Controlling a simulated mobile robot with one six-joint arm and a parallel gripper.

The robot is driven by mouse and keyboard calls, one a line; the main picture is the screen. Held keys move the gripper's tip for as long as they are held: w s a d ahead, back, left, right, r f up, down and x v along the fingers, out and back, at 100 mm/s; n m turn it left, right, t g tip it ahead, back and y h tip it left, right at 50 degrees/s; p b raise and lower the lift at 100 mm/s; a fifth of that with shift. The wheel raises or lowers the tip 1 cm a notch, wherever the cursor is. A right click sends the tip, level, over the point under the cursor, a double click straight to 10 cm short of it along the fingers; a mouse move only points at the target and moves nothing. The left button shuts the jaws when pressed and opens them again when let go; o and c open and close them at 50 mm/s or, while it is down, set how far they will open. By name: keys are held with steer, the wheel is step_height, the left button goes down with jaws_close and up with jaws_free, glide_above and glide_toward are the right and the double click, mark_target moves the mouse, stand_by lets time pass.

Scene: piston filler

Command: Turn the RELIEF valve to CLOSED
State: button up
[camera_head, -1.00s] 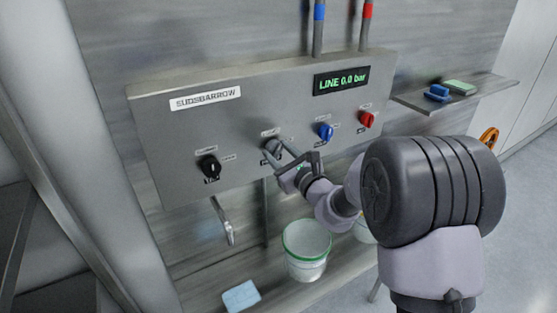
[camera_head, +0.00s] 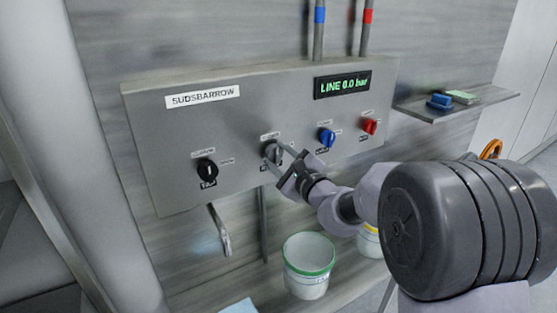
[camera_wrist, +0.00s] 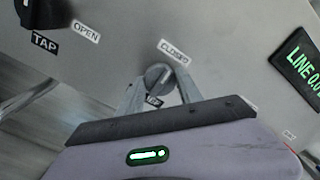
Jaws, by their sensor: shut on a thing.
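A grey round valve knob (camera_head: 271,152) sits on the panel between the black knob and the blue knob. In the wrist view the knob (camera_wrist: 157,75) lies between my two fingertips, with a "CLOSED" label (camera_wrist: 173,51) just above and right of it. A dark name label below it is partly hidden by my gripper, so I cannot read its name. My gripper (camera_head: 276,158) is shut on this knob, one finger on each side. I cannot tell for sure which way the knob points.
The grey panel (camera_head: 222,130) also bears a black TAP knob (camera_head: 207,169), a blue knob (camera_head: 327,138), a red knob (camera_head: 369,126) and a display (camera_head: 342,84) reading "LINE 0.0 bar". A spout (camera_head: 221,232) hangs below. A green-rimmed bucket (camera_head: 308,270) stands under the panel. A shelf (camera_head: 470,106) is at right.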

steer(key=shift+f, duration=0.1)
steer(key=o, duration=1.4)
steer(key=shift+c, duration=0.2)
steer(key=p+v, duration=0.2)
steer(key=v, duration=1.5)
steer(key=shift+s+d, duration=0.2)
